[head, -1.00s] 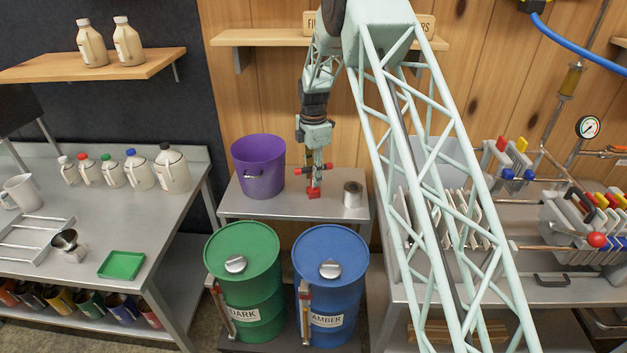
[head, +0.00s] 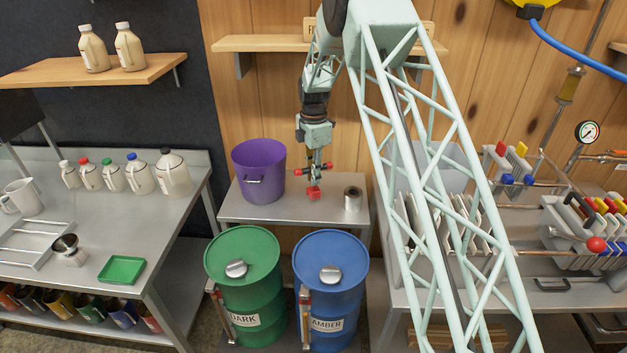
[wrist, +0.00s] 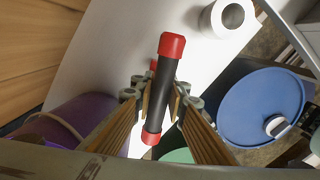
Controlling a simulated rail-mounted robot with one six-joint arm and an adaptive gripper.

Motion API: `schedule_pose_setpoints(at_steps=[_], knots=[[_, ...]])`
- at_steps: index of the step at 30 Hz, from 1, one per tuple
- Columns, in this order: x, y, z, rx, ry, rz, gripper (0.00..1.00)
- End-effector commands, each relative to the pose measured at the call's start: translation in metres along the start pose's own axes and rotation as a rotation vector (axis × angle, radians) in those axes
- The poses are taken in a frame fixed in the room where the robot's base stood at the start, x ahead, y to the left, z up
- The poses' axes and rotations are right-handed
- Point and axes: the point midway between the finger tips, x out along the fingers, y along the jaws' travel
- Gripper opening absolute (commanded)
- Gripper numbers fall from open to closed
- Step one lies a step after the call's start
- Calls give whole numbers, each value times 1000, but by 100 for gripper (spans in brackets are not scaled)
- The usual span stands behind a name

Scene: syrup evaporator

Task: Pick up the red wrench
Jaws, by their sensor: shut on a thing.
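The red wrench is T-shaped, with a dark crossbar that has red ends and a red head (head: 314,194) at the bottom. My gripper (head: 316,167) is upright and shut on it at the crossbar. In the wrist view the wrench's dark bar (wrist: 160,95) with red ends lies between the fingers of my gripper (wrist: 160,106). The red head hangs over the metal side table (head: 290,212), and seems just clear of its top. The lower shaft is mostly hidden in the wrist view.
A purple bucket (head: 259,172) stands left of the wrench. A small pale metal cylinder (head: 352,199) stands to the right. A green drum (head: 243,280) and a blue drum (head: 330,275) stand in front of the table. A wall shelf (head: 270,43) is behind my arm.

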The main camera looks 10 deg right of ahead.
Motion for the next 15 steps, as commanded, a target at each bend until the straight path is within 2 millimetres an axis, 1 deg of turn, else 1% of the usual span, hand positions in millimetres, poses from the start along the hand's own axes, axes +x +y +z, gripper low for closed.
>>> schedule_pose_setpoints(at_steps=[6, 11, 15], knots=[[-17, 0, 0, 0, 0, -1, 0], [-17, -12, 0, 0, 0, -1, 0], [-18, -26, -1, 0, 0, -2, 0]])
